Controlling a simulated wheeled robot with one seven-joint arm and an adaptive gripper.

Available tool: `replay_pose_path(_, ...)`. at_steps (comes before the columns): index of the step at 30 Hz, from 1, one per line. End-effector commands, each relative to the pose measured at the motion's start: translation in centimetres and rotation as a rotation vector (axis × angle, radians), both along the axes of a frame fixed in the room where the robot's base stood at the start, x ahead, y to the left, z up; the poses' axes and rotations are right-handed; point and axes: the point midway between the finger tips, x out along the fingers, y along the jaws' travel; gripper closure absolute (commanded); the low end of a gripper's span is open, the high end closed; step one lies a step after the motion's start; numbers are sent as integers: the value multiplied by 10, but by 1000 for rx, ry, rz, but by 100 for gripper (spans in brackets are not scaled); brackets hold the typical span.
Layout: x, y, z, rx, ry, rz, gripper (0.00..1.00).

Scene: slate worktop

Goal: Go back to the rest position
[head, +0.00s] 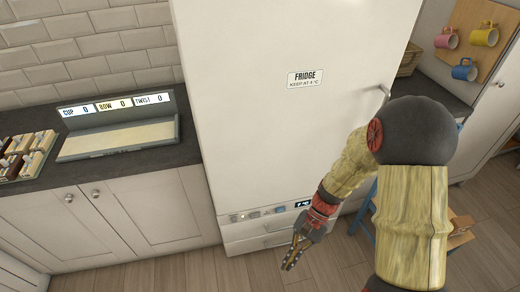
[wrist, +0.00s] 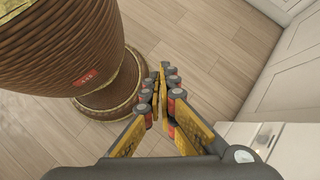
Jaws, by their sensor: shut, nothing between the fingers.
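My gripper (head: 293,253) hangs in front of the lower part of the fridge in the head view, pointing down over the wood floor. In the wrist view my gripper (wrist: 161,75) has its fingers together, with nothing between them. My arm is bent at the elbow on the right side of the head view, and it hides part of the fridge and what stands behind it.
The white fridge (head: 250,120) stands straight ahead. The slate worktop (head: 110,168) on the left bears a scoring tray (head: 170,131) and a rack of pieces (head: 45,141). Mugs (head: 486,36) hang on a board at right. The floor (head: 180,272) ahead is clear.

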Motion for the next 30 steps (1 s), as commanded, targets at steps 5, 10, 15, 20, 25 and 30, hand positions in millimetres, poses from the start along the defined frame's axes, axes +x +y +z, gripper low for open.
replay_pose_path(5,-1,-28,49,-51,-199,176,100)
replay_pose_path(10,-4,-52,92,-114,-366,318,100)
replay_pose_path(15,-10,-73,133,-189,-520,431,100)
replay_pose_path(20,-17,-88,172,-266,-657,497,100)
replay_pose_path(25,-29,-98,212,-344,-797,535,100)
replay_pose_path(30,-41,-100,253,-399,-944,532,100)
